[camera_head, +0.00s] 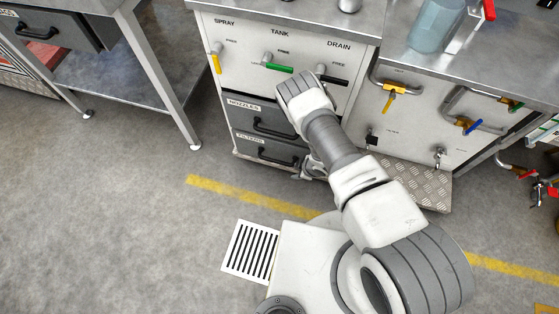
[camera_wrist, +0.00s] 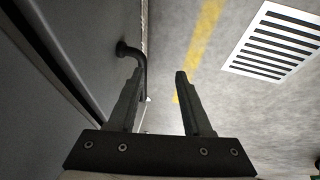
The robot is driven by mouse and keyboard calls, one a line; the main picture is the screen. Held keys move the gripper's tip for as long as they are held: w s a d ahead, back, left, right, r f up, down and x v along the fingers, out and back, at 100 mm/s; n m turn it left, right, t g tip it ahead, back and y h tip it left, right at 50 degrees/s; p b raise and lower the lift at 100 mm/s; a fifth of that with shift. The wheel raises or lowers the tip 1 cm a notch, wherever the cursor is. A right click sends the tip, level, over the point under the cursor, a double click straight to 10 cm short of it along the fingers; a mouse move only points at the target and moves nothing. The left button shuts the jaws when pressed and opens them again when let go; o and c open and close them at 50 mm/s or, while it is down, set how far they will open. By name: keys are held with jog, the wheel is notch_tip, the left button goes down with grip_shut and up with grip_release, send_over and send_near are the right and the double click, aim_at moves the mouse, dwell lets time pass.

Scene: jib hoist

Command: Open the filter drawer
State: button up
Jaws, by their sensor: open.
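The filter drawer (camera_head: 242,143) is the lower grey drawer labelled FILTERS in the white cabinet, and it looks shut. Its black handle (camera_head: 276,156) shows in part in the head view, with its right end close to my arm. In the wrist view the dark handle (camera_wrist: 134,55) curves out from the grey drawer front (camera_wrist: 85,45) near the tip of the left finger. My gripper (camera_wrist: 159,74) is open, with nothing seen held between its fingers. Part of the handle is hidden behind the left finger, so I cannot tell whether they touch. In the head view my gripper (camera_head: 310,167) is low beside the drawer's right end.
The NOZZLES drawer (camera_head: 240,112) is directly above, shut, with its own black handle (camera_head: 272,129). Coloured valve levers sit higher on the cabinet. A tread-plate step (camera_head: 425,183) stands to the right. A floor grate (camera_head: 250,251) and open floor lie in front.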

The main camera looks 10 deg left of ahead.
jog(key=b, duration=0.2)
send_near(278, 162)
notch_tip(278, 162, down, 3)
jog(key=a+f, duration=0.1)
jog(key=w+a+f+b, duration=0.1)
jog(key=f, duration=0.1)
jog(key=shift+w+a, duration=0.25)
jog(key=shift+w+a+f+b, duration=0.2)
jog(key=shift+a+f+b, duration=0.1)
jog(key=shift+f, duration=0.3)
grip_shut()
dwell(0.5)
